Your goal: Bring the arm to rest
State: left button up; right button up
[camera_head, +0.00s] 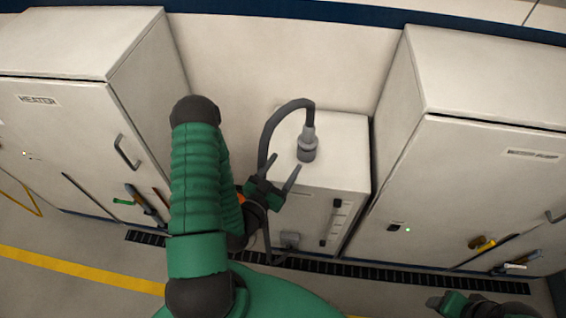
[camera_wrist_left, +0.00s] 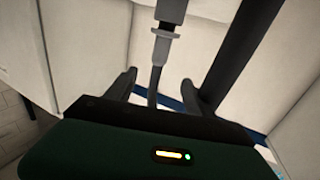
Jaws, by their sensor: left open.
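My left arm (camera_head: 197,190) is raised in the middle of the head view, green with dark joints. Its gripper (camera_head: 285,166) is open and empty, just left of and below a grey cable connector (camera_head: 307,146). The connector stands upright on top of a small white cabinet (camera_head: 345,150). In the left wrist view the two fingers (camera_wrist_left: 154,90) are spread, with the connector (camera_wrist_left: 168,38) beyond them and a thin grey piece showing between them. My right gripper (camera_head: 440,302) is low at the lower right, partly cut off; its jaws are unclear.
A thick dark cable (camera_head: 272,130) loops from the connector down behind my left gripper. A large white cabinet labelled HEATER (camera_head: 60,50) stands left, another large cabinet (camera_head: 490,80) right. A dark floor grating (camera_head: 400,272) runs along their front. Floor with a yellow line (camera_head: 60,262) lies before it.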

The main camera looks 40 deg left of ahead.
pick_arm(q)
jog(key=shift+s+a, duration=0.1)
jog(key=shift+s, duration=0.1)
jog(key=w+d+f+m+g+h, duration=0.4)
jog(key=w+d+m+g, duration=0.1)
jog(key=d+g, duration=0.15)
jog(key=s+d+r+n+g, duration=0.1)
jog(key=s+d+r+g, duration=0.2)
jog(key=s, duration=0.3)
jog(key=s+d+r+n+g, duration=0.2)
jog(key=s+d+r+g, duration=0.1)
jog(key=s+d+g, duration=0.1)
jog(key=shift+s+r+g+y, duration=0.3)
jog(key=shift+s+g, duration=0.45)
jog(key=shift+s, duration=0.35)
jog(key=shift+d, duration=0.25)
